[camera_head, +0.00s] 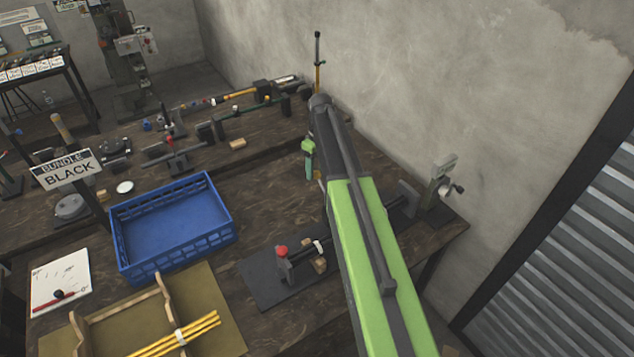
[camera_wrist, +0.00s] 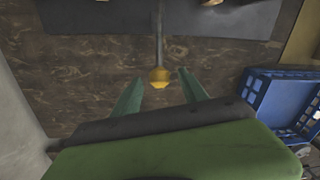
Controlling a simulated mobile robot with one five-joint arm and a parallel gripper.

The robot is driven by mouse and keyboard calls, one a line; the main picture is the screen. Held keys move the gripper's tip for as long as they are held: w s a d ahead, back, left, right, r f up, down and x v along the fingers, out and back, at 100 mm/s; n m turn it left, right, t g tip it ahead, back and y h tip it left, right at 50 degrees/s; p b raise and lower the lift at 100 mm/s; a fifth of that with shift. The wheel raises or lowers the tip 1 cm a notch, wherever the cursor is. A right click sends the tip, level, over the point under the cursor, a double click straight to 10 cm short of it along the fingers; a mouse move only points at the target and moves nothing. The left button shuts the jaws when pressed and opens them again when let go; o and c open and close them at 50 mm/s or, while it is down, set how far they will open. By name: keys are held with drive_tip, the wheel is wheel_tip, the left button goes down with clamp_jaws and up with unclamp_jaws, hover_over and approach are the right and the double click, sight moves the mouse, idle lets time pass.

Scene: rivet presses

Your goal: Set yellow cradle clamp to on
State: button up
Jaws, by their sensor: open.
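In the wrist view, a yellow knob (camera_wrist: 158,76) sits at the end of a grey lever (camera_wrist: 158,35). The lever reaches out from a dark plate (camera_wrist: 110,17) at the top of that view. My gripper (camera_wrist: 161,78) is open, with one green finger on each side of the knob in the picture. I cannot tell whether the fingers touch it or how far above it they are. In the head view my gripper (camera_head: 308,158) is partly hidden behind my own arm. My arm also covers part of the dark base plate (camera_head: 258,281) there.
A red-knobbed clamp (camera_head: 282,256) stands on the same plate. A blue crate (camera_head: 172,220) is to the left and also shows in the wrist view (camera_wrist: 255,90). A grey wall (camera_head: 380,80) bounds the right side. Other fixtures and a bar (camera_head: 250,108) stand farther back.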

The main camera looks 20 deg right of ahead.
drive_tip(key=shift+f, duration=0.55)
drive_tip(key=shift+r, duration=0.15)
drive_tip(key=shift+c, duration=0.2)
clamp_jaws()
idle(0.7)
